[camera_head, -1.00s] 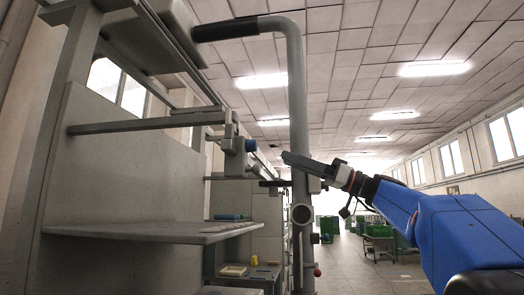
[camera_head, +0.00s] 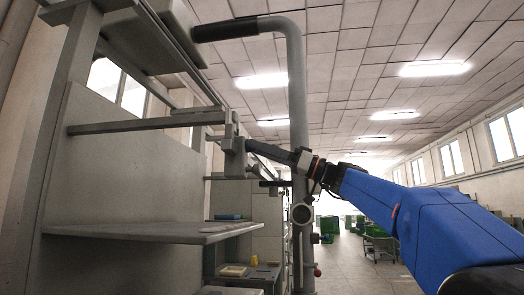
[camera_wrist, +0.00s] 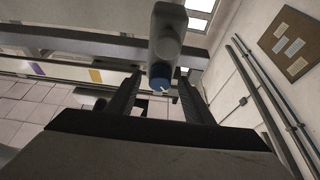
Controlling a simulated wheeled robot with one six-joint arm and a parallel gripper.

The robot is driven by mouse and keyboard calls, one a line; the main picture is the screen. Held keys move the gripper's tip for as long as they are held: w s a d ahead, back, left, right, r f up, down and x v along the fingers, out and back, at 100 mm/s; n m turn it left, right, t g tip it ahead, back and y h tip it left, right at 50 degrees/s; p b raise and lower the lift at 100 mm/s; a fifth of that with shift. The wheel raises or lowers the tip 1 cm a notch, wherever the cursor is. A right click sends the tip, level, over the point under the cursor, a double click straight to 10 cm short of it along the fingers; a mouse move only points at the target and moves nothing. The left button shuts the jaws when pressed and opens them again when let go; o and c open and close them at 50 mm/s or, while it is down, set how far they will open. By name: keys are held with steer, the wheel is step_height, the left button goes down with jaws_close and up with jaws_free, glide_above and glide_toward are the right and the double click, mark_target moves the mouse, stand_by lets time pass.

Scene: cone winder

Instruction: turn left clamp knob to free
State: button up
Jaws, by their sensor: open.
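The fingers are open and hold nothing. In the head view, my gripper (camera_head: 252,146) reaches left to the grey clamp (camera_head: 234,146) at the end of the rail. Its fingers hide the knob there. I cannot tell how deep the knob is between the fingers.
A vertical grey pipe (camera_head: 298,100) with a black-gripped bend stands close by my gripper. A grey shelf (camera_head: 150,232) lies below the clamp. Green crates (camera_head: 330,226) stand far back on the aisle floor.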

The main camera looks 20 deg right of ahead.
steer(key=c, duration=1)
steer(key=shift+c, duration=0.2)
steer(key=shift+m, duration=0.5)
steer(key=m+t+h, duration=0.1)
steer(key=m+h, duration=0.1)
steer(key=m, duration=0.4)
steer(key=m+t+h, duration=0.1)
steer(key=m+h, duration=0.2)
steer(key=m, duration=0.3)
steer(key=s+r+m+t+h, duration=0.1)
steer(key=m+h, duration=0.2)
steer(key=m, duration=0.4)
steer(key=shift+a+t, duration=0.25)
steer(key=shift+t, duration=0.05)
steer(key=shift+m, duration=0.3)
